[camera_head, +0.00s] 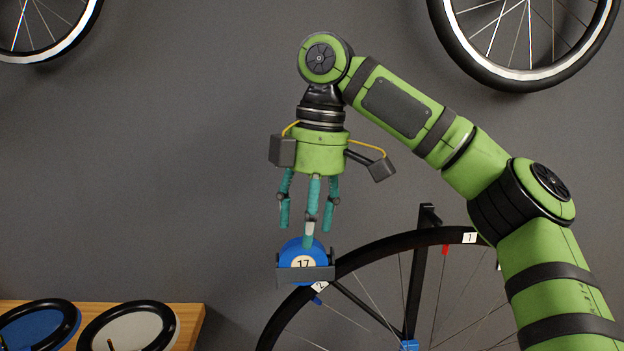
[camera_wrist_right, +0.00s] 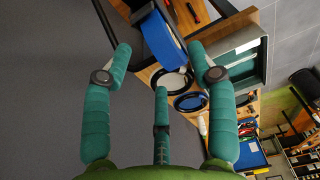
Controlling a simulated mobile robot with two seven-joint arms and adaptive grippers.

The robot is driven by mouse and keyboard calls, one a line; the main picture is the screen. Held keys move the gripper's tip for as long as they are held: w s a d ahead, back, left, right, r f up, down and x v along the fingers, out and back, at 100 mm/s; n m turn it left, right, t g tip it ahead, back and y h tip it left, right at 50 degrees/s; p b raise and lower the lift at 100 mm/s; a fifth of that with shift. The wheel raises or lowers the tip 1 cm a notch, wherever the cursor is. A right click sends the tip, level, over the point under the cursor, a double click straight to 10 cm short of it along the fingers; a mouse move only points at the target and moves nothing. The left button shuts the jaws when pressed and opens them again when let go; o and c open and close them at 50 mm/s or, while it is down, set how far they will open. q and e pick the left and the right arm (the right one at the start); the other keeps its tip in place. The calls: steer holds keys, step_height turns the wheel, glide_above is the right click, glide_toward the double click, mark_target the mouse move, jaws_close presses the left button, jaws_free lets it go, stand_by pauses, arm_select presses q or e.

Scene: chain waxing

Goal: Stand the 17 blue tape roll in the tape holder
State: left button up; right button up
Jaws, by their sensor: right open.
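The blue tape roll (camera_head: 289,254), with a white round label reading 17, stands upright in the dark grey tape holder (camera_head: 319,274). The holder's front lip hides the roll's lower part. My right gripper (camera_head: 307,228) hangs fingers down just above the roll, with its fingers spread and nothing held. One finger overlaps the roll's top in the picture; I cannot tell whether it touches. In the right wrist view the blue roll (camera_wrist_right: 168,38) shows beyond the open fingertips (camera_wrist_right: 160,58). My left gripper is not in view.
A bicycle wheel (camera_head: 452,236) with numbered tags stands right behind the holder on a black stand (camera_head: 415,285). A wooden bench (camera_head: 193,312) at lower left carries a blue disc (camera_head: 30,333) and a pale disc (camera_head: 130,330) with black rims. Wheels hang on the wall above.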

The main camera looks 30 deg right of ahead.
step_height(320, 180, up, 9)
steer(key=shift+s+d, duration=0.3)
steer(key=shift+d, duration=0.15)
